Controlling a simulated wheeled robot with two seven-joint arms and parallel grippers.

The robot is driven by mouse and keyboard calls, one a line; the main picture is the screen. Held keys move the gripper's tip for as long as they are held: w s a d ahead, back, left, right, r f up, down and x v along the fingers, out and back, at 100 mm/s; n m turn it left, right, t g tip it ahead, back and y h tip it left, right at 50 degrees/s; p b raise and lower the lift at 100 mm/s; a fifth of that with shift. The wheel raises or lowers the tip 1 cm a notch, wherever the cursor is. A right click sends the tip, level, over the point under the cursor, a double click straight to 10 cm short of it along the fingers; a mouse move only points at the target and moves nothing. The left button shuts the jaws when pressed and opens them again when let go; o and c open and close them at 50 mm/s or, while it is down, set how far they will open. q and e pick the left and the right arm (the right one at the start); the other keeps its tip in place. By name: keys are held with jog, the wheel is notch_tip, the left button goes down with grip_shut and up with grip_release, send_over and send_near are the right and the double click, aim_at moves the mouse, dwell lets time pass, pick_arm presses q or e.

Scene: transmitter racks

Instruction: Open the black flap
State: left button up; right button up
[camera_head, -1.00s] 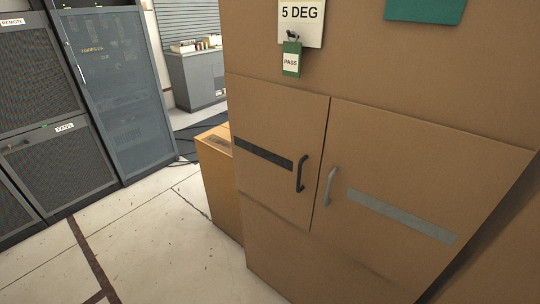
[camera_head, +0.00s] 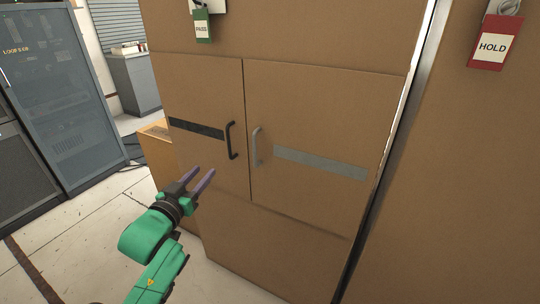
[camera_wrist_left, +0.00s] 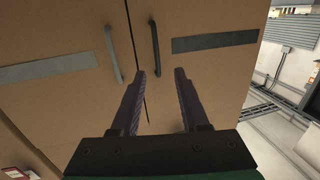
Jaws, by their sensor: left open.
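The black flap (camera_head: 200,88) is the left cardboard-brown door of a pair, marked by a black stripe (camera_head: 195,128) and a black bar handle (camera_head: 231,141). It looks shut. My left gripper (camera_head: 203,171) is open and empty, below and left of the black handle in the head view. In the left wrist view, the black handle (camera_wrist_left: 155,48) stands just beyond the fingertips, between them in the picture. The picture does not show it touching either finger. My right gripper is not in view.
The neighbouring door has a grey handle (camera_head: 257,147) and a grey stripe (camera_head: 320,163); it also looks shut. A green tag (camera_head: 202,27) hangs above, and a red HOLD tag (camera_head: 491,45) at the right. A brown box (camera_head: 158,150) stands left of the cabinet.

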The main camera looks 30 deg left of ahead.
pick_arm(q)
notch_tip(320, 180, up, 2)
jog(key=d, duration=0.1)
jog(key=p, duration=0.1)
send_near(228, 141)
jog(key=w, duration=0.1)
jog(key=x, duration=0.8)
jog(key=shift+a, duration=0.2)
jog(key=shift+s, duration=0.1)
grip_shut()
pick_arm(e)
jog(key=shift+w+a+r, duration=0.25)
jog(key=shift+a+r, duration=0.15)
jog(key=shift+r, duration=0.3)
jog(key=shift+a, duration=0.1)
